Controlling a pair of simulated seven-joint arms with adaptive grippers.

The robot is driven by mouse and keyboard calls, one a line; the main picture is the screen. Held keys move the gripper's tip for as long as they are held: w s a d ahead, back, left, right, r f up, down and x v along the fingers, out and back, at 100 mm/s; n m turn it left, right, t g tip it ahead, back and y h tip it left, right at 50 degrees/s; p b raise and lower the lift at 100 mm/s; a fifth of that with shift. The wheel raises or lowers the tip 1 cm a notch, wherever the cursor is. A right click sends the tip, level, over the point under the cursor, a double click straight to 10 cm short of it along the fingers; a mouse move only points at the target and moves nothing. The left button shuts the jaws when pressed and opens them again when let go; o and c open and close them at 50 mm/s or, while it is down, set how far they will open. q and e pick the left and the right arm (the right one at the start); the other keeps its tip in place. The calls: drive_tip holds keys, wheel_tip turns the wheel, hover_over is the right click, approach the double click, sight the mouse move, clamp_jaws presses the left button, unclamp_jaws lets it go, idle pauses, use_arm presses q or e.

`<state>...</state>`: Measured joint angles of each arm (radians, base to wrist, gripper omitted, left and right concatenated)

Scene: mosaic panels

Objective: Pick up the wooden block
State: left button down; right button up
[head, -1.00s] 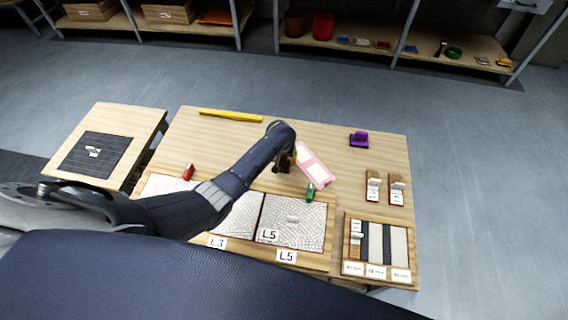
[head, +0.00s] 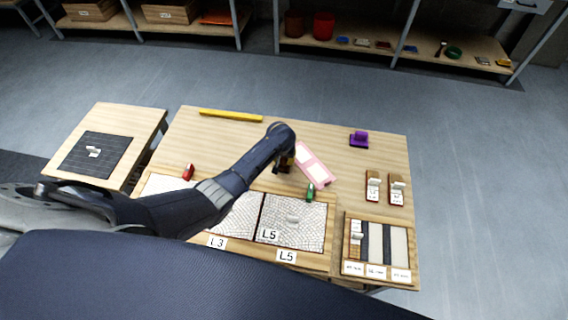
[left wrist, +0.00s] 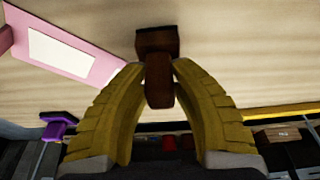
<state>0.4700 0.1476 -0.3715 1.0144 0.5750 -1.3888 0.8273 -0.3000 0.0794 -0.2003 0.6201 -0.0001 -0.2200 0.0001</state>
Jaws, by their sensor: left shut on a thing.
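My left gripper (head: 284,163) is low over the middle of the table, at the left end of the pink panel. In the left wrist view its yellow fingers (left wrist: 160,72) are shut on a dark brown wooden block (left wrist: 157,41). The block has a wide part and a narrower part between the fingertips. In the head view the gripper and arm mostly hide the block. I cannot tell whether the block touches the table. My right gripper is not in view.
The pink panel (head: 313,165) lies beside the gripper, with a green piece (head: 310,193) near it. A red piece (head: 189,172), a purple piece (head: 359,139) and a yellow bar (head: 230,115) lie around the table. A sample tray (head: 347,237) is at the front right. The back middle is clear.

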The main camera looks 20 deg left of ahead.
use_arm(q)
drive_tip(key=shift+r, duration=0.1)
wheel_tip(320, 180, up, 20)
idle(0.8)
idle(0.7)
